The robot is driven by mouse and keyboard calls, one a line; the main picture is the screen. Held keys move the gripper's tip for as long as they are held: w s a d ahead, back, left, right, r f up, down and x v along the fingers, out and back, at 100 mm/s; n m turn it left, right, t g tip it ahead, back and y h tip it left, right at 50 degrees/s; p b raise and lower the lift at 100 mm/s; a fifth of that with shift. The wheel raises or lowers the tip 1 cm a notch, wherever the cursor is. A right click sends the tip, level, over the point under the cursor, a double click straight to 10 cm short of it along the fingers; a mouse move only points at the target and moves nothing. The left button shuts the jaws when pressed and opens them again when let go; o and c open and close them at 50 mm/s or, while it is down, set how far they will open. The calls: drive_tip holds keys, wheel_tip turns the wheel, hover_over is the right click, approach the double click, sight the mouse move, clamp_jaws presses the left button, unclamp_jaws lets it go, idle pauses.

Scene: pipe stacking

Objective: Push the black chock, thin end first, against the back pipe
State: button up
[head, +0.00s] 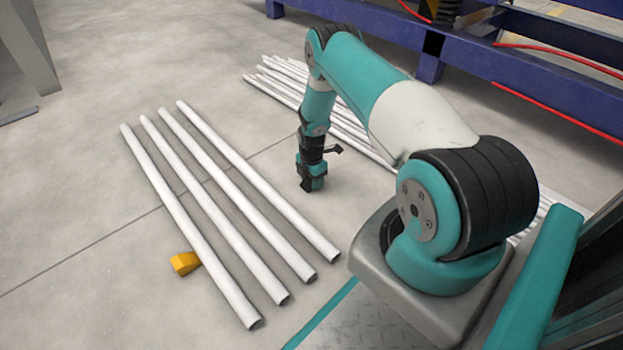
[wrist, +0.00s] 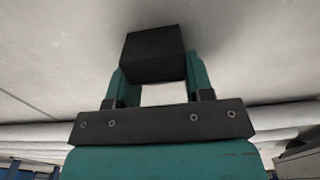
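My gripper (wrist: 158,80) has its two teal fingers on either side of the black chock (wrist: 155,52) in the wrist view, and appears closed on it. The chock's wedge shape and thin end are hard to make out from here. In the head view my gripper (head: 311,184) points down, low over the floor, with a dark piece at its tip. It is to the right of a row of several white pipes, apart from the nearest one (head: 262,187). The frames do not make clear which pipe is the back one.
A yellow chock (head: 185,262) lies beside the leftmost pipe (head: 190,225). More white pipes (head: 275,88) lie behind and beneath my arm, and pipes (wrist: 35,134) also show low in the wrist view. A blue steel frame (head: 560,88) stands at the back. Bare floor surrounds my gripper.

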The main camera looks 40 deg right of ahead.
sight(292, 198)
drive_tip(key=shift+w+a+p, duration=0.15)
drive_tip(key=shift+a+p, duration=0.5)
drive_tip(key=shift+a, duration=1.5)
drive_tip(key=shift+w+a+p, duration=0.1)
drive_tip(key=shift+a+p, duration=0.5)
drive_tip(key=shift+a, duration=1.5)
drive_tip(key=shift+c, duration=0.3)
drive_tip(key=o, duration=1)
drive_tip(key=shift+r, duration=0.1)
wheel_tip(292, 198, up, 17)
drive_tip(key=p, duration=0.9)
drive_tip(key=shift+r+p, duration=0.1)
drive_tip(key=shift+p, duration=0.25)
